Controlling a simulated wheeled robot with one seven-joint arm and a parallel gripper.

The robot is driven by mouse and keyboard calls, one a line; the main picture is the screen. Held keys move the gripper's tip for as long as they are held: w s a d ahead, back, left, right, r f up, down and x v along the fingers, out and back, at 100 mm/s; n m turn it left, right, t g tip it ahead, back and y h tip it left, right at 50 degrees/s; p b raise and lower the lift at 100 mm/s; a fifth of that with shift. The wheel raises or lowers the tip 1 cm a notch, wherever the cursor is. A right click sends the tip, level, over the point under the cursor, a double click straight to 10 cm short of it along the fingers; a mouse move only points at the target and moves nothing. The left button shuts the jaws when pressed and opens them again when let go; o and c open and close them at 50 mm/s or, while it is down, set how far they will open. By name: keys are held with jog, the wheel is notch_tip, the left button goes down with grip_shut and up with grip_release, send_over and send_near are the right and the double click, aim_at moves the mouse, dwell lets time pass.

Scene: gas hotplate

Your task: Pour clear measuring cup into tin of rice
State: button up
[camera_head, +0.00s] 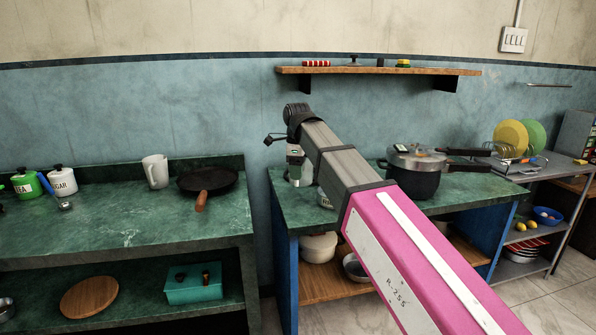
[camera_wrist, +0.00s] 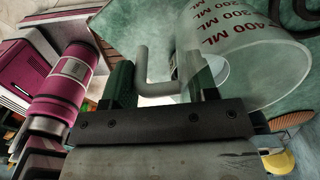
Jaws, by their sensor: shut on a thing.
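The clear measuring cup (camera_wrist: 245,50) with red ML markings fills the upper right of the wrist view. It looks tilted, its open rim facing the camera. A grey handle (camera_wrist: 143,68) shows beside it, between the fingers. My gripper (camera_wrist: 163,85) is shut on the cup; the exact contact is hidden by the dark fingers. In the head view my gripper (camera_head: 296,172) is over the left part of the middle counter, and the cup is hard to make out. A pale container (camera_head: 324,198) is mostly hidden behind my arm; I cannot tell whether it is the rice tin.
A lidded pot (camera_head: 413,175) stands right of my arm on the middle counter (camera_head: 470,195). The left counter (camera_head: 120,222) holds a white jug (camera_head: 156,171), a black pan (camera_head: 207,180), a sugar tin (camera_head: 62,181) and a tea tin (camera_head: 27,186). A wall shelf (camera_head: 380,71) hangs above.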

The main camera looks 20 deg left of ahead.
jog(key=shift+r, duration=1.95)
jog(key=shift+w, duration=0.1)
